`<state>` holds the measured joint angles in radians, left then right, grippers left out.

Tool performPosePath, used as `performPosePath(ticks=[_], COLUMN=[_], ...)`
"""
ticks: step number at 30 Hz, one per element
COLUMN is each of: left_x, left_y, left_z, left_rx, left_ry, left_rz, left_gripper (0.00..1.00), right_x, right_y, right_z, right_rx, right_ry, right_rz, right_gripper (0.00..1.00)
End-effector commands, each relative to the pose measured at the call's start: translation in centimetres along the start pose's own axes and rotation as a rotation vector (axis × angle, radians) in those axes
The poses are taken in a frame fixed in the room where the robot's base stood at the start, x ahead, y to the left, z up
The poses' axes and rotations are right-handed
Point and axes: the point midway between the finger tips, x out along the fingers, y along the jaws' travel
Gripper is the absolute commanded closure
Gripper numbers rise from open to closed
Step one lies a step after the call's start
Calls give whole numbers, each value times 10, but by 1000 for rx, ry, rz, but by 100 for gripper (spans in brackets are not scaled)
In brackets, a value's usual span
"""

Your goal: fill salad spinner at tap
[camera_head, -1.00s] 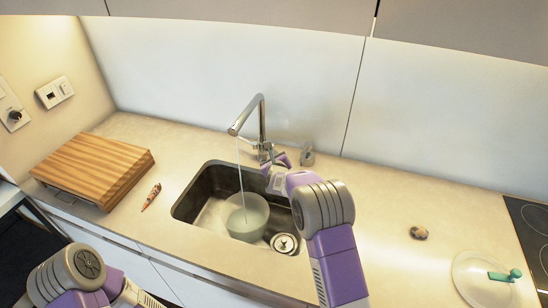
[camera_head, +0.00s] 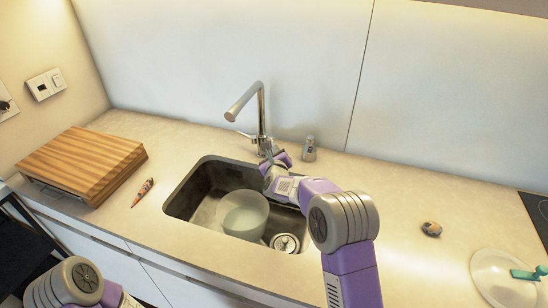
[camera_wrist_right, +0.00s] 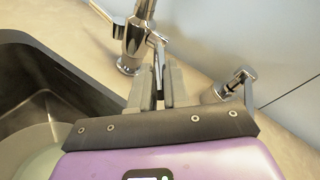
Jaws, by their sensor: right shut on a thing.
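The salad spinner bowl (camera_head: 243,214), pale and translucent, stands in the sink (camera_head: 196,200) below the tap spout, with liquid in it; its rim also shows at the lower left of the right wrist view (camera_wrist_right: 38,150). The chrome tap (camera_head: 260,112) stands behind the sink, and no water stream shows from its spout. My right gripper (camera_head: 268,158) is at the tap's base, shut on the tap lever (camera_wrist_right: 158,62). A round clear lid with a green handle (camera_head: 503,280) lies on the counter at the far right. My left gripper is out of view; only its arm shows at the lower left.
A wooden board (camera_head: 82,163) lies on the counter at the left, with a small orange-brown item (camera_head: 143,191) beside it. A small chrome fixture (camera_head: 309,149) stands right of the tap. A small brown item (camera_head: 431,229) lies on the right counter, near the hob (camera_head: 537,212).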

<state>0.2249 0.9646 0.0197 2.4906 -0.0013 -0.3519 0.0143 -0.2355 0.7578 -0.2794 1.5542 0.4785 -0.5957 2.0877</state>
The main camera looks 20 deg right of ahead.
Motion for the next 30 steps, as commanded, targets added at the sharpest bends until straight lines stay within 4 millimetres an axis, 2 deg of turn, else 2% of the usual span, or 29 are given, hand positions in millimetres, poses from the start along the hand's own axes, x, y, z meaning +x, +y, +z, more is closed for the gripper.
performPosePath(ticks=[8,9,13,23,30], left_x=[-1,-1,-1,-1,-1], left_y=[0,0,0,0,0], left_z=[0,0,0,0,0], left_rx=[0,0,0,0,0], left_ry=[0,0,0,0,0], left_rz=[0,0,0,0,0], left_gripper=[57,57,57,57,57], right_x=[0,0,0,-2,-27], right_y=[0,0,0,0,0], right_z=[1,1,1,0,1], right_rx=[-1,-1,-1,0,1], right_ry=[-1,-1,-1,0,0], right_rz=[0,0,1,1,2], right_gripper=[100,78,59,59,59])
